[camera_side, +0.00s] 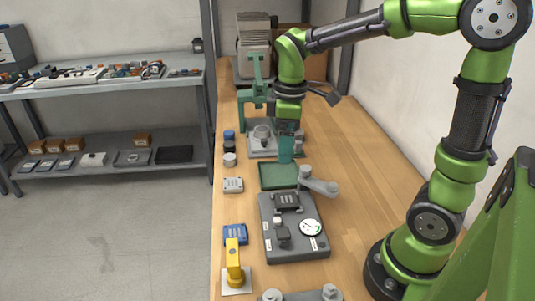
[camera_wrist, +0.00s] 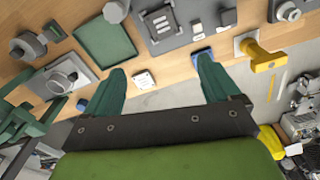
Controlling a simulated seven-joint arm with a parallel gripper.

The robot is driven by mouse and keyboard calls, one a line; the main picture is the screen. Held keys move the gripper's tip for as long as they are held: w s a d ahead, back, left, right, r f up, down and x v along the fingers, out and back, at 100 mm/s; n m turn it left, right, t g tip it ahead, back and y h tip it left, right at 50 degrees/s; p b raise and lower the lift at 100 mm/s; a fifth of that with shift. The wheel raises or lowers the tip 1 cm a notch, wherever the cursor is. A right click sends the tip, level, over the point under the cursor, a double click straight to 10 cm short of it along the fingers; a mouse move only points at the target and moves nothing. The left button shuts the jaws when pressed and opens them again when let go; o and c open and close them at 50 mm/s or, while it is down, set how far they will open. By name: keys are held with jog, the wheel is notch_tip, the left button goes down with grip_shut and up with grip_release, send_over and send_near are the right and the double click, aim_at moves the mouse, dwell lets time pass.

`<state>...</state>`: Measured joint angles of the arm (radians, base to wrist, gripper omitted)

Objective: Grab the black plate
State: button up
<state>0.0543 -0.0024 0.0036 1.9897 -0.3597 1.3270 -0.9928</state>
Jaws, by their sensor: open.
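A small black slotted plate (camera_side: 286,200) lies at the far end of a dark grey base block (camera_side: 303,249) on the wooden bench. In the wrist view the black plate (camera_wrist: 159,22) shows near the top, beyond the fingertips, on the grey block (camera_wrist: 183,40). My gripper (camera_side: 289,148) hangs farther back along the bench, above the area behind the green tray, apart from the plate. In the wrist view my gripper (camera_wrist: 160,66) has its two teal fingers spread wide with nothing between them.
A green tray (camera_side: 278,176) and a grey lever part (camera_side: 318,184) stand between my gripper and the block. A small white box (camera_side: 233,184), blue box (camera_side: 235,234) and yellow handle (camera_side: 233,258) line the left edge. A green press (camera_side: 257,90) stands behind. The bench's right side is clear.

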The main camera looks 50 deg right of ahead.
jog(key=n, duration=0.2)
send_over(287, 199)
jog(key=shift+n, duration=0.3)
jog(key=f, duration=1)
jog(key=shift+w+f, duration=0.3)
jog(key=shift+f, duration=0.1)
jog(key=shift+s+f, duration=0.15)
jog(key=shift+f, duration=1.2)
jog(key=shift+s+f, duration=0.15)
jog(key=shift+f, duration=1.2)
jog(key=shift+c, duration=0.4)
